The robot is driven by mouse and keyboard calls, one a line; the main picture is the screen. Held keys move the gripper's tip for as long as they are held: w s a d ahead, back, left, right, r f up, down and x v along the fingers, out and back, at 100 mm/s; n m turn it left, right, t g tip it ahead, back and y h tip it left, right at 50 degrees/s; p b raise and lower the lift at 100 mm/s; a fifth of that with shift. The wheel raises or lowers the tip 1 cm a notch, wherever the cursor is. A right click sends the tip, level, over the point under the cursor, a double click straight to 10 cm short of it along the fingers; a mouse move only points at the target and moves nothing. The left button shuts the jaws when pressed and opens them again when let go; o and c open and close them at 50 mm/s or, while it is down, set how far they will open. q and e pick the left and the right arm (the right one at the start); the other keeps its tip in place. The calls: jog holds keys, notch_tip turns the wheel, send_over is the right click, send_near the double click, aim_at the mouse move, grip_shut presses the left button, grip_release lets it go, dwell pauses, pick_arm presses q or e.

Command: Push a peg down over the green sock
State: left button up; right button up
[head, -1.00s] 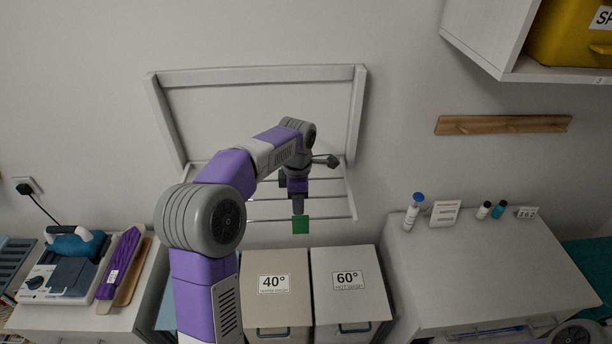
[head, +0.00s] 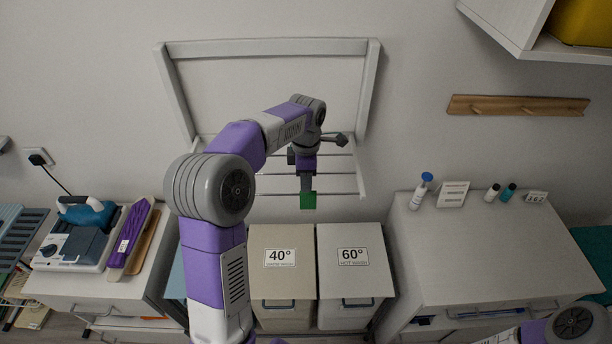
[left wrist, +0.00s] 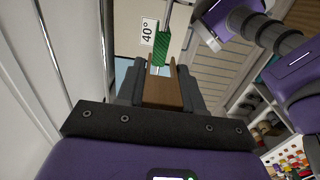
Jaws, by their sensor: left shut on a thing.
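The green sock (head: 308,201) hangs on a bar of the wall drying rack (head: 268,47), just below my left gripper (head: 307,183). In the left wrist view, my left gripper (left wrist: 160,92) is shut on a brown wooden peg (left wrist: 163,95). The peg's two prongs point toward the green sock (left wrist: 162,47), whose near end lies close to the gap between them. I cannot tell whether the peg touches the sock. My right gripper is out of view; only part of my right arm shows at lower right in the head view.
Two hampers, marked 40° (head: 280,240) and 60° (head: 353,240), stand below the rack. A cabinet (head: 480,250) with bottles and cards is at right, and an iron (head: 85,212) sits on the left cabinet. The rack's bars beside the sock look empty.

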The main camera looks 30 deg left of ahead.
pick_arm(q)
jog(key=shift+f+b, duration=2)
jog(key=shift+f, duration=1.15)
jog(key=o, duration=1.1)
jog(key=shift+r, duration=0.1)
notch_tip(320, 180, up, 8)
jog(key=shift+f, duration=0.25)
jog(key=shift+f, duration=0.1)
